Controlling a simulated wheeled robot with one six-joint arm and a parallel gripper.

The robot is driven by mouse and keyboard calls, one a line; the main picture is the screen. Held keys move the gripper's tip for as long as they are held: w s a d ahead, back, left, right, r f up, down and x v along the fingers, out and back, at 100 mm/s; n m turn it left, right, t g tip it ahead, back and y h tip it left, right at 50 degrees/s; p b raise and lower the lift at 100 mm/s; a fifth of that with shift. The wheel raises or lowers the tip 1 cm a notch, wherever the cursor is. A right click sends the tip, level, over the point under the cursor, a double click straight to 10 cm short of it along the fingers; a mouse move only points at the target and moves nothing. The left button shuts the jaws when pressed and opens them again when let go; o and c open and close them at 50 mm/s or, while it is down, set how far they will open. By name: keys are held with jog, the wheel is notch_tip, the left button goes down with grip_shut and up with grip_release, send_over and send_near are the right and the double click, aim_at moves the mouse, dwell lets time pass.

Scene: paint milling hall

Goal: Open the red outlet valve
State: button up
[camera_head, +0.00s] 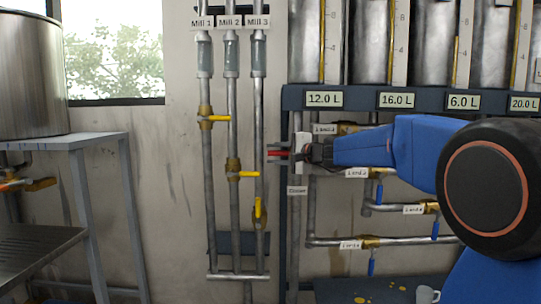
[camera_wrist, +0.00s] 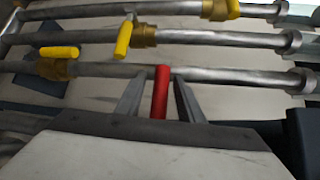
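The red valve handle (camera_head: 277,153) sticks out to the left from between my gripper's fingers in the head view. In the wrist view the red handle (camera_wrist: 160,92) stands upright between the two fingers. My gripper (camera_head: 282,152) reaches in from the right and is around the handle. In the wrist view its fingers (camera_wrist: 160,98) are spread, with a visible gap on the handle's left side and a narrower one on its right. The valve body behind the handle is hidden by my gripper.
Three mill pipes with yellow-handled valves (camera_head: 216,118) run close on the left. Pipes with blue-handled valves (camera_head: 372,262) lie below my arm. Tanks with litre displays (camera_head: 397,100) stand above. A metal table (camera_head: 75,140) with a large vessel is far left.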

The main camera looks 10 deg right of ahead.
jog(key=shift+x, duration=1.1)
grip_shut()
